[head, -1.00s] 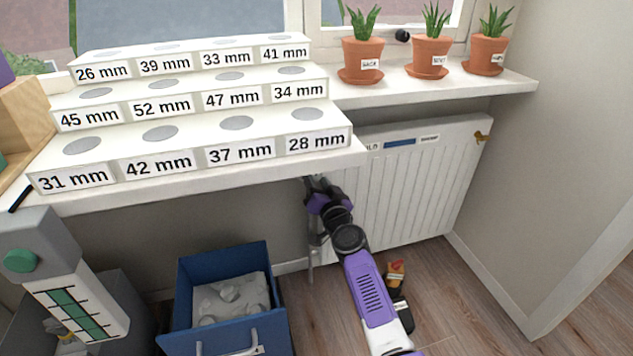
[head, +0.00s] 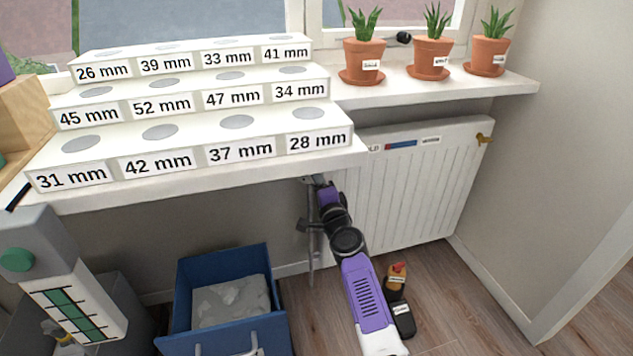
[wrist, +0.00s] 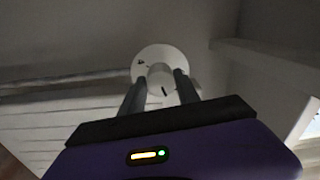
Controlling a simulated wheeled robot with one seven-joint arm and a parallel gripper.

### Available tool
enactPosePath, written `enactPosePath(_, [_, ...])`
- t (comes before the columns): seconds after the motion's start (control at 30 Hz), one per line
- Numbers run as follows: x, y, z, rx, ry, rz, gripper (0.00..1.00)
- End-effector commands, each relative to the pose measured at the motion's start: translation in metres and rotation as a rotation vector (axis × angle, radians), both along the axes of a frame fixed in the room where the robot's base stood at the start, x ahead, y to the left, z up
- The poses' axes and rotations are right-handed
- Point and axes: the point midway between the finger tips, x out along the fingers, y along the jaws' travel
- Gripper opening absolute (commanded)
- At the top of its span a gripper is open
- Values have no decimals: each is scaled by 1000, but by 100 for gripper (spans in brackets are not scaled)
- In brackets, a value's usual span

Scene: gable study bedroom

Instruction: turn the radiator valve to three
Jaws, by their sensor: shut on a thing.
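The radiator valve shows in the wrist view as a white round disc (wrist: 147,58) with a white knob (wrist: 160,76) in front. A dark line is on the knob's lower edge, and a small dark mark is on the disc at upper left. The numbers are too small to read. My gripper (wrist: 158,83) has one finger on each side of the knob and is shut on it. In the head view my gripper (head: 319,181) is at the radiator's left end, under the sill's edge. The valve is hidden there. The white radiator (head: 410,190) stands under the window.
The white sill (head: 440,88) overhangs close above my gripper and bears potted plants (head: 431,58) and a stepped rack with size labels (head: 240,152). A blue bin (head: 222,335) stands on the floor to the left. A small dark and orange object (head: 397,285) lies beside my arm.

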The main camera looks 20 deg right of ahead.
Motion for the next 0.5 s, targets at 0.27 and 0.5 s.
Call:
enactPosePath(0.27, [0,0,1,263,0,-1,0])
enactPosePath(0.5, [0,-1,2,492,0,-2,0])
